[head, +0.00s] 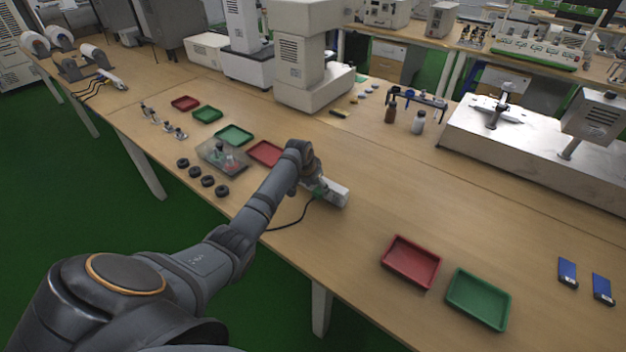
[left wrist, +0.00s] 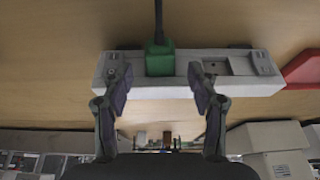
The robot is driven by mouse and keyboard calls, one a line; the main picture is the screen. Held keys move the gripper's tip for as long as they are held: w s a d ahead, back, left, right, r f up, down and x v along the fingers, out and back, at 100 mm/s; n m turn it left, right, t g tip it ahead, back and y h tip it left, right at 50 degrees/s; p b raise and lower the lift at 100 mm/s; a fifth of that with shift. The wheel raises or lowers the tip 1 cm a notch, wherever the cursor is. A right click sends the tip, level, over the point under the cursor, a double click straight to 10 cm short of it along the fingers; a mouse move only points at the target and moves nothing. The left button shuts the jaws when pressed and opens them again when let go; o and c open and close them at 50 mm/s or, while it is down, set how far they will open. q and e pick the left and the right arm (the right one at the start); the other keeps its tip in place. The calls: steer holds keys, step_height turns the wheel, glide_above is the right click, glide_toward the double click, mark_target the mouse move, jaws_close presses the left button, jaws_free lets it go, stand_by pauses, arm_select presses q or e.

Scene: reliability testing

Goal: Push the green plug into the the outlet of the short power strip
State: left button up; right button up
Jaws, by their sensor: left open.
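The short white power strip (head: 337,193) lies on the table near its front edge; it spans the left wrist view (left wrist: 140,90). The green plug (left wrist: 159,60) sits at the strip with its black cable (left wrist: 158,20) leading away. I cannot tell how deep the plug is in its outlet. An empty outlet (left wrist: 215,67) shows to its right. My left gripper (left wrist: 157,78) is open over the strip, one finger on each side of the plug, with gaps visible. In the head view my left gripper (head: 312,182) partly hides the plug and strip. My right gripper is not in view.
A red tray (head: 266,153) lies behind the arm. A clear box (head: 222,157) and several black rings (head: 208,181) are to the left. A red tray (head: 411,262) and a green tray (head: 478,299) lie at front right. Table right of the strip is clear.

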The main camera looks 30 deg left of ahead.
arm_select(q)
steer(key=v, duration=0.9)
steer(key=shift+s+r, duration=0.15)
steer(key=shift+r, duration=0.05)
